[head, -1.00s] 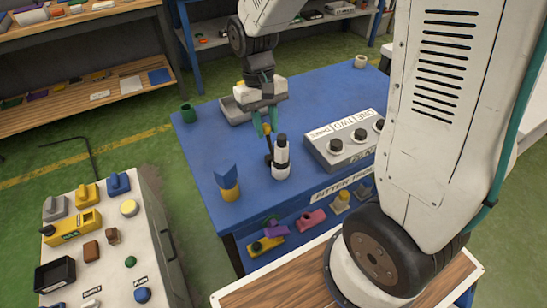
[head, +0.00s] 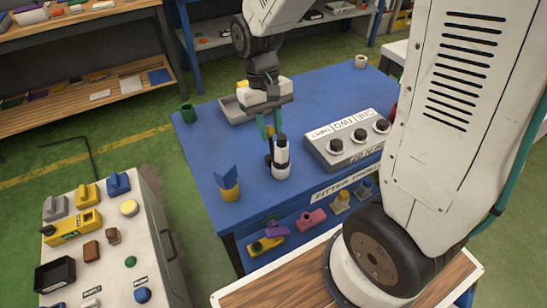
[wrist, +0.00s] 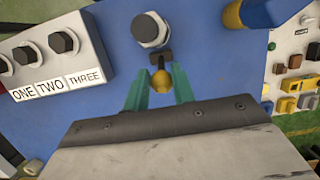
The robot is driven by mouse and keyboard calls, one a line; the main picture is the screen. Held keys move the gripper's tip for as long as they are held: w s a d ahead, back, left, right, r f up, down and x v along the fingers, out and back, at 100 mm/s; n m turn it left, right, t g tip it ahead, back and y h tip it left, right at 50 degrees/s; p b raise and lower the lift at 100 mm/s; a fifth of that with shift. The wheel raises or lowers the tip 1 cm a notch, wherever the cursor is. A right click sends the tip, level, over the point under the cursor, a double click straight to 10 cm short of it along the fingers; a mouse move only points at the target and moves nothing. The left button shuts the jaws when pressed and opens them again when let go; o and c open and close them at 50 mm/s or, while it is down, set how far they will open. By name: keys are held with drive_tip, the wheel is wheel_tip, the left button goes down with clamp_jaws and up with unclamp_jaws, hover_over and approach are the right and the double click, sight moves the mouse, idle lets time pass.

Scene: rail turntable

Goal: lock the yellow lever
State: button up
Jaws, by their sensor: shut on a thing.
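The yellow lever shows in the wrist view as a yellow rounded knob (wrist: 160,82) on a dark stem, beside a white cylinder with a grey hexagonal top (wrist: 151,30). In the head view only a small part of the lever (head: 271,131) shows, next to the white upright cylinder (head: 281,158) with a black cap on the blue table. My gripper (wrist: 161,76) has teal fingers, one on each side of the knob, and is shut on it. In the head view my gripper (head: 267,130) comes down from above, just left of the black cap. The fingertips partly hide the lever.
A grey box with black knobs (head: 344,144) stands right of the cylinder on the blue table (head: 212,148). A yellow and blue piece (head: 228,183) stands at front left.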

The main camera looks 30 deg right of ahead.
drive_tip(key=shift+s, duration=0.1)
drive_tip(key=shift+s+r, duration=0.1)
drive_tip(key=shift+s, duration=0.65)
drive_tip(key=shift+s, duration=0.8)
drive_tip(key=shift+c, duration=0.3)
drive_tip(key=o, duration=0.7)
drive_tip(key=shift+s, duration=0.15)
drive_tip(key=shift+o, duration=0.3)
